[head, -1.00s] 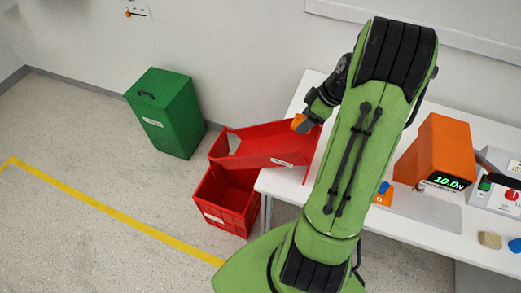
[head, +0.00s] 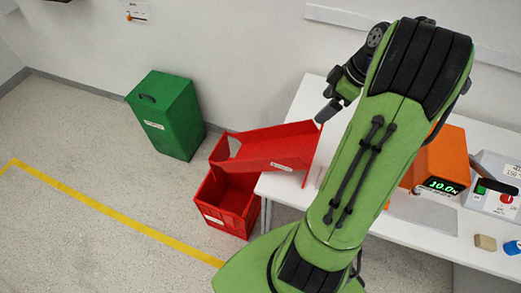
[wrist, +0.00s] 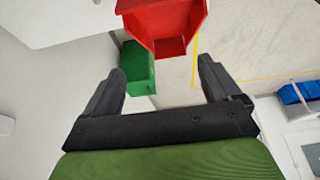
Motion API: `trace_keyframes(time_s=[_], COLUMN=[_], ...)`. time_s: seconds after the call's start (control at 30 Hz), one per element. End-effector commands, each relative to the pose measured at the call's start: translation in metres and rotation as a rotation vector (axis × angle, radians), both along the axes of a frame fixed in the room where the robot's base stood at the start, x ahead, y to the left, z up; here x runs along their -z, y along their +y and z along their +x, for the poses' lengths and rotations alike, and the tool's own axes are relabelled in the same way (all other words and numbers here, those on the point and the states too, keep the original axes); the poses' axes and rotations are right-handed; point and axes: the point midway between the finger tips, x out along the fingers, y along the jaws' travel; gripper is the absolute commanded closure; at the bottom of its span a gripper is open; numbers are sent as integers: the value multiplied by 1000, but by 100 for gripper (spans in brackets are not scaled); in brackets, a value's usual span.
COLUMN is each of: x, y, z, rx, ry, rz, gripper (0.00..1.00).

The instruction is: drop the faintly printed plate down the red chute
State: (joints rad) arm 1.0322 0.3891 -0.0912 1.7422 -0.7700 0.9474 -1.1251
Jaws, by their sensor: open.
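The red chute (head: 268,148) slopes down to the left from the table edge, with its lower end over a red crate (head: 225,222). My gripper (head: 328,110) is just beyond the chute's upper right end, partly hidden by my arm. In the wrist view my gripper (wrist: 160,72) is open, with nothing between its fingers. The red chute (wrist: 165,18) shows past the fingertips there. I see no plate in the chute, and the crate's floor is too dark to make out.
A green bin (head: 165,115) stands left of the chute. My arm covers the table's middle.

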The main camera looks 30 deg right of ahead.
Motion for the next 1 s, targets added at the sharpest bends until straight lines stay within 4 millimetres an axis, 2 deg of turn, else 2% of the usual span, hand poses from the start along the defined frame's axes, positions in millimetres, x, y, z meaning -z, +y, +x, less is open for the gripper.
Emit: trace_keyframes(time_s=[0.03, 0.1, 0.23, 0.8, 0.87, 0.9, 0.97, 1.0], x=[-16, -29, -43, -44, -48, -53, -66, -76], y=[-4, -7, -10, -10, -3, 9, 38, 64], z=[-4, -8, -13, -14, -10, -5, 5, 10], rx=[2, 3, 0, -1, 5, 18, 52, 88], ry=[-2, -1, -1, 0, 2, 8, 19, 26], rz=[-3, -2, 1, 2, -2, -8, -18, -28], gripper=[10, 10, 10, 10, 10, 10, 10, 10])
